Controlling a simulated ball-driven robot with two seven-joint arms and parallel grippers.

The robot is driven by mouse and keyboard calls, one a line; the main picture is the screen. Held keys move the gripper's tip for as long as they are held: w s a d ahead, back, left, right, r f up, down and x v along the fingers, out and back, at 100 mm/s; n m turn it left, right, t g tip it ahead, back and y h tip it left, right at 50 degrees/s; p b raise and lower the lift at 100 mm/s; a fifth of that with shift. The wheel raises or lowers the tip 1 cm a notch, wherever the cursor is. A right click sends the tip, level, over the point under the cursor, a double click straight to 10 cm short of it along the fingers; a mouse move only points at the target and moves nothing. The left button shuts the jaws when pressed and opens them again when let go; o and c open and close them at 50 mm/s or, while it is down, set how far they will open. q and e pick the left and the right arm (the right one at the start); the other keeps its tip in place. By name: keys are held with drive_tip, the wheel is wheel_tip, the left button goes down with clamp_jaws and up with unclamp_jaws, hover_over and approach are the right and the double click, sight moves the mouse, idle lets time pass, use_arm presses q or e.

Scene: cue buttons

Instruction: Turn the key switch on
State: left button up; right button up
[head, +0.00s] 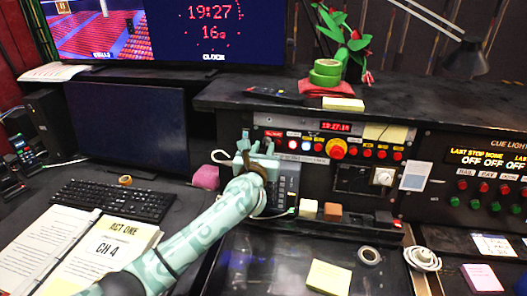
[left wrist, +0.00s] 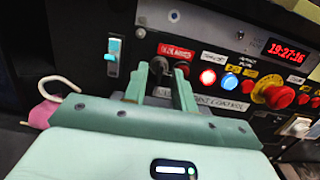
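The key switch (left wrist: 159,66) is a dark round fitting on the black control panel, under a red label (left wrist: 175,52) in the left wrist view. My left gripper (left wrist: 160,80) points at the panel with its two pale green fingers apart, one on either side of the key switch in that view. I cannot tell whether they touch it. In the head view my left gripper (head: 257,145) is at the panel's left end, and the key switch is hidden or too small to make out there. My right gripper is not in view.
Right of the key switch are lit buttons (left wrist: 208,77), a red emergency knob on yellow (left wrist: 273,92) and a red clock display (left wrist: 289,52). A light switch (left wrist: 112,55) is to its left. A pink object (head: 206,177) and a keyboard (head: 117,200) lie on the desk.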

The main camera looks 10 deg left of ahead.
use_arm(q)
drive_tip(key=shift+w+r, duration=0.1)
clamp_jaws()
drive_tip(key=m+p, duration=0.2)
drive_tip(key=shift+r+p, duration=0.15)
drive_tip(key=shift+p, duration=0.2)
drive_tip(key=m+h+p, duration=0.1)
drive_tip(key=m+p, duration=0.2)
drive_tip(key=m, duration=0.1)
drive_tip(key=m+p, duration=0.4)
drive_tip(key=shift+g+h, duration=0.3)
drive_tip(key=shift+h, duration=0.1)
drive_tip(key=m+p, duration=0.1)
drive_tip(key=m, duration=0.1)
drive_tip(key=m+p, duration=0.2)
drive_tip(key=m, duration=0.1)
drive_tip(key=shift+g+h, duration=0.3)
drive_tip(key=shift+g, duration=0.1)
drive_tip(key=shift+f+m+g+p, duration=0.15)
drive_tip(key=shift+m+p, duration=0.55)
drive_tip(key=shift+m, duration=0.35)
drive_tip(key=shift+f+m+g+p, duration=0.15)
drive_tip(key=shift+m+p, duration=0.55)
drive_tip(key=shift+m, duration=0.35)
